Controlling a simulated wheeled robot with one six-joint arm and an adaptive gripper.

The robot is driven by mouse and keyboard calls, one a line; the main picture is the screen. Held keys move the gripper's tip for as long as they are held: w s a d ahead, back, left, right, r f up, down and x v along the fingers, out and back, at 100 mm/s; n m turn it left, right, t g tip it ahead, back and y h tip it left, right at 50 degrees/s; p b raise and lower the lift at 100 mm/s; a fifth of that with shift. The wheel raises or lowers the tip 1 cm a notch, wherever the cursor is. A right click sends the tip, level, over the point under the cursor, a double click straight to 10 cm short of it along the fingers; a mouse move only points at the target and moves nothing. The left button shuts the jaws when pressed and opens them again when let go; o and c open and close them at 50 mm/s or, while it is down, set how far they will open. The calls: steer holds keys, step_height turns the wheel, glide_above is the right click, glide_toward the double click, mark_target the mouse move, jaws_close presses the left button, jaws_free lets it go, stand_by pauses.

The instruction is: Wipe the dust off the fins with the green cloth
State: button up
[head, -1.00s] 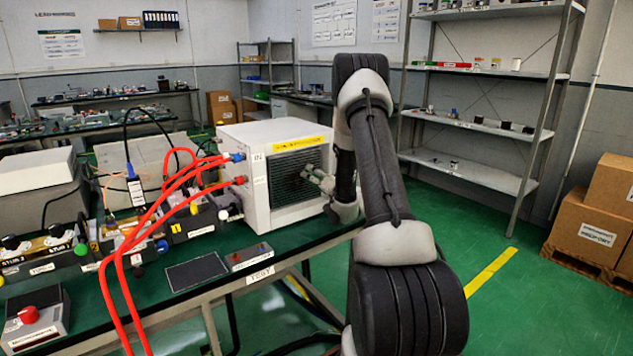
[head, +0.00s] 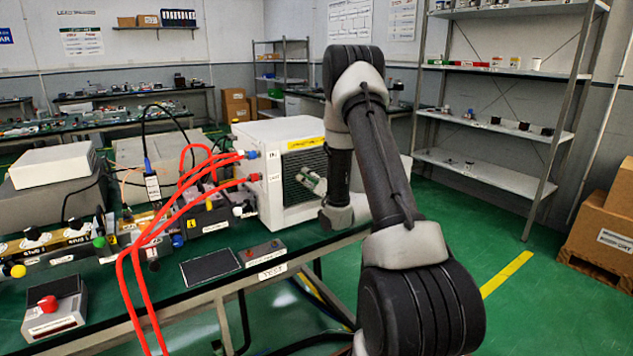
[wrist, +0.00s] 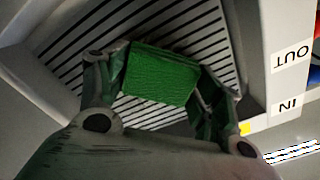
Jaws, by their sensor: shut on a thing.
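The fins are dark parallel slats in the front of a white box (head: 266,197). They show in the head view (head: 295,162) and fill the upper part of the wrist view (wrist: 190,28), tilted. My gripper (head: 312,180) is in front of them in the head view, toward the right side of the grille. In the wrist view my gripper (wrist: 162,82) is shut on the green cloth (wrist: 160,75), a folded block-like pad between the fingertips. The cloth faces the fins; I cannot tell whether it touches them. Dust is not clearly visible.
Red hoses (head: 135,262) run from the box's left side and hang over the bench front. A dark flat pad (head: 210,270) and a small control box (head: 262,254) lie on the bench. A shelf rack (head: 490,175) stands at right; green floor lies between.

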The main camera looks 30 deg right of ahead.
mark_target(296, 181)
steer(key=shift+a, duration=2)
steer(key=shift+r, duration=0.85)
steer(key=d, duration=1.2)
steer(key=shift+w, duration=0.35)
steer(key=shift+r, duration=0.1)
steer(key=shift+s, duration=0.1)
steer(key=shift+s+d, duration=0.1)
steer(key=shift+s, duration=2.8)
